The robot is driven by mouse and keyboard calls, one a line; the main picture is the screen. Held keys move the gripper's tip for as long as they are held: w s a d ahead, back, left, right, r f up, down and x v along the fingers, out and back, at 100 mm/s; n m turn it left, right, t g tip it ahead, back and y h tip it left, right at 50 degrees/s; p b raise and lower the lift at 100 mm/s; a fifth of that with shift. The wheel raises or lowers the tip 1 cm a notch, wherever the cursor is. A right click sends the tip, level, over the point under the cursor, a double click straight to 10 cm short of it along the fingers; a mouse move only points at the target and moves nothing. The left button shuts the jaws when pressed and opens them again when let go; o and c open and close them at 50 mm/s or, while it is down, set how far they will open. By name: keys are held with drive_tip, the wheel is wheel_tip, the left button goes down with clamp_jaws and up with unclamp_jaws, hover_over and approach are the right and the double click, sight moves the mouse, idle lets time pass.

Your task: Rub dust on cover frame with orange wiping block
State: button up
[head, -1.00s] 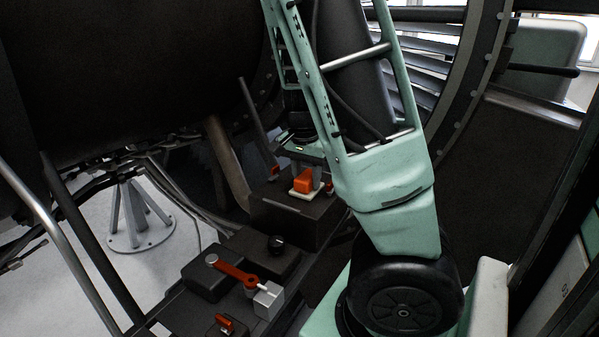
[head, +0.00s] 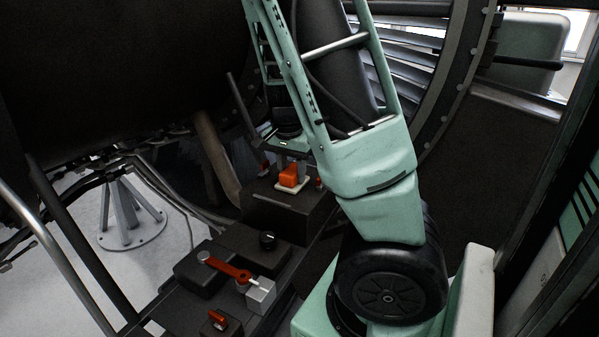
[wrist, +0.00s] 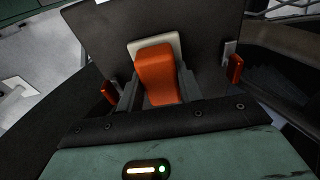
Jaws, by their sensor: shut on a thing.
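The orange wiping block (head: 289,175) has a pale pad along its underside. My gripper (wrist: 158,88) is shut on the block, with one grey finger on each side of it in the wrist view. The block (wrist: 160,78) is over the top of a dark box (head: 282,212), which has a red latch at each side; this looks like the cover frame, but I cannot be sure. The pad looks at or very near the dark surface (wrist: 205,40); contact cannot be told. I cannot make out any dust.
The large dark engine body (head: 110,70) hangs at upper left. A grey stand (head: 128,218) is on the floor.

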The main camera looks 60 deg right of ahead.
drive_tip(key=shift+w+a+p, duration=0.2)
drive_tip(key=shift+w+p, duration=0.2)
drive_tip(key=shift+w, duration=2)
drive_tip(key=shift+d+f+b, duration=0.1)
drive_tip(key=shift+d+b, duration=0.45)
drive_tip(key=shift+d, duration=0.6)
drive_tip(key=shift+s+d+p, duration=0.15)
drive_tip(key=shift+s+p, duration=0.15)
drive_tip(key=shift+s, duration=1.7)
drive_tip(key=shift+s+d+p, duration=0.15)
drive_tip(key=shift+s+p, duration=0.1)
drive_tip(key=shift+s, duration=1.7)
drive_tip(key=shift+w, duration=0.1)
drive_tip(key=shift+w+a+r+p, duration=0.15)
drive_tip(key=shift+w+p, duration=0.35)
drive_tip(key=shift+w, duration=1.35)
drive_tip(key=shift+w+a, duration=0.15)
drive_tip(key=shift+w, duration=1.95)
drive_tip(key=shift+p, duration=0.3)
